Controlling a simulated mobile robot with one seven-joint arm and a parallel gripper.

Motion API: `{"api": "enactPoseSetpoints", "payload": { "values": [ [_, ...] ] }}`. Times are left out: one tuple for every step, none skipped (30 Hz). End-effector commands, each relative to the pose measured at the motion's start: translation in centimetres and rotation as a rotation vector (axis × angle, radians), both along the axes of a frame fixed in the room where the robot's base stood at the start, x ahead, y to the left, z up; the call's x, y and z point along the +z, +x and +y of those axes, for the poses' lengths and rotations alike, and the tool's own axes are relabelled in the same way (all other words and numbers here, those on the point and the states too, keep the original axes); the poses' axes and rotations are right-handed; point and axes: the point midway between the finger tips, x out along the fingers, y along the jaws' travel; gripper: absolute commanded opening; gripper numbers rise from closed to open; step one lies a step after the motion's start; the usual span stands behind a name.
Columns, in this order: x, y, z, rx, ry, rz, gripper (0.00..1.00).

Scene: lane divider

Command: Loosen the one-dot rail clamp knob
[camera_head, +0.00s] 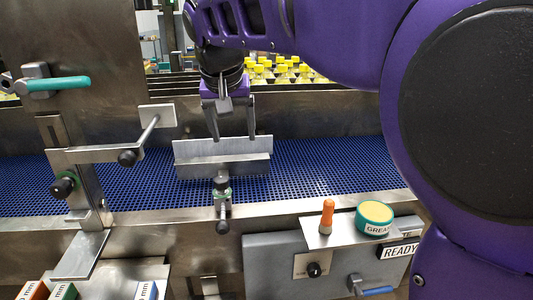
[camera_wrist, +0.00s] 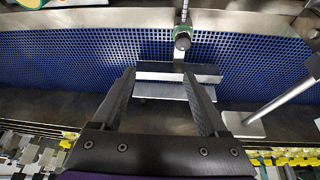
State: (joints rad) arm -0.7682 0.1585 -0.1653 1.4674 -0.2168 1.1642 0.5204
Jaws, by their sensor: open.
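My gripper (camera_head: 233,138) is open and empty, pointing down above the metal lane divider plate (camera_head: 210,147). In the wrist view its two fingers (camera_wrist: 159,74) stand wide apart on either side of the plate (camera_wrist: 160,90). Dot marks are too small to read.
The blue perforated belt (camera_head: 320,165) runs beneath. A rod with a square plate (camera_head: 157,115) stands left of my gripper. An orange-handled tool (camera_head: 327,215) and a grease tin (camera_head: 374,216) rest on the front shelf. Yellow-capped bottles (camera_head: 283,70) stand behind.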

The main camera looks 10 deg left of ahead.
Motion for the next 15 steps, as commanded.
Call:
{"api": "enactPoseSetpoints", "payload": {
  "values": [
    [0.1,-0.6,1.5,0.039,0.015,0.015,0.76],
    [0.1,-1.0,2.2,0.059,0.021,0.021,0.76],
    [0.2,-1.3,2.9,0.079,0.028,0.029,0.76],
    [0.2,-1.5,3.3,0.09,0.032,0.033,0.76],
    [0.1,-1.7,3.6,0.098,0.034,0.036,0.76],
    [0.0,-1.7,3.8,0.106,0.036,0.038,0.76],
    [-0.2,-1.7,3.9,0.108,0.036,0.04,0.76],
    [-0.5,-1.7,4.0,0.109,0.035,0.041,0.76],
    [-0.9,-1.5,4.0,0.108,0.034,0.04,0.76],
    [-1.3,-1.3,4.0,0.108,0.035,0.04,0.76],
    [-1.7,-1.2,4.1,0.108,0.035,0.04,0.76],
    [-2.4,-0.9,4.1,0.106,0.034,0.041,0.76],
    [-3.0,-0.7,4.1,0.106,0.034,0.04,0.76],
    [-3.6,-0.5,4.2,0.106,0.034,0.041,0.76],
    [-4.4,-0.1,4.3,0.106,0.033,0.042,0.76]
  ]
}}
